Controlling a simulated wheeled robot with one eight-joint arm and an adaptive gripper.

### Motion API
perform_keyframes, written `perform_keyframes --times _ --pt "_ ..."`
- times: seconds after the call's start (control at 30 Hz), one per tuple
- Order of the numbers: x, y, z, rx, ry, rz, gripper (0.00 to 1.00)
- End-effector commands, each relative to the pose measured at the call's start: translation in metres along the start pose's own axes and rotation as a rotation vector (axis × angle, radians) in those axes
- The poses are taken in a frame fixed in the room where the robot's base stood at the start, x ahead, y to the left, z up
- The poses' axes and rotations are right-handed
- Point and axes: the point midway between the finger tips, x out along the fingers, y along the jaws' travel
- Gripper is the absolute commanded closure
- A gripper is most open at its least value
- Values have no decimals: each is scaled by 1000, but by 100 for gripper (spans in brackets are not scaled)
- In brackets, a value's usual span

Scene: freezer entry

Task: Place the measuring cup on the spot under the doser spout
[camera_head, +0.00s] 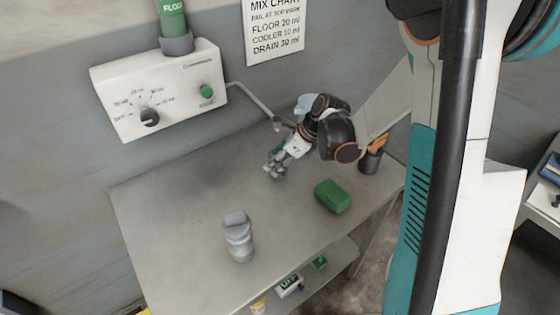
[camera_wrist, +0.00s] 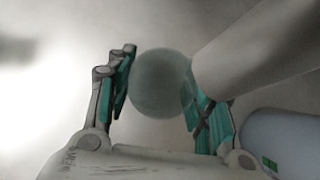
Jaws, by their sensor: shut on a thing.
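In the wrist view a translucent round thing, the measuring cup (camera_wrist: 158,82), sits between the fingers of my gripper (camera_wrist: 160,100), which is shut on it. In the head view my gripper (camera_head: 276,170) is low over the table near the wall, and the cup cannot be made out there. The white doser (camera_head: 160,88) is on the wall, with a dial and a green button. Its spout pipe (camera_head: 255,98) runs right and down, ending near my wrist. A thick grey tube, probably the spout (camera_wrist: 255,50), crosses the wrist view at upper right. The spot beneath it is hidden.
The grey table (camera_head: 165,215) has clear room at left. A grey bottle (camera_head: 238,238) stands near the front, and a green block (camera_head: 332,196) lies right of my gripper. A dark container (camera_head: 372,160) stands at the right edge. A pale blue object (camera_head: 306,103) is partly hidden behind my arm.

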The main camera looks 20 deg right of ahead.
Motion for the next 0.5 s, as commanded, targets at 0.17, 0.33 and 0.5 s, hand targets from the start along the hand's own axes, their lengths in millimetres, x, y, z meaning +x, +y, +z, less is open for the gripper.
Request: perform_keyframes --times 0.17,0.33,0.5 --pt "-1 0 1 0 0 0 72" --pt "2 0 -2 0 0 0 50" --pt "1 0 -1 0 0 0 32"
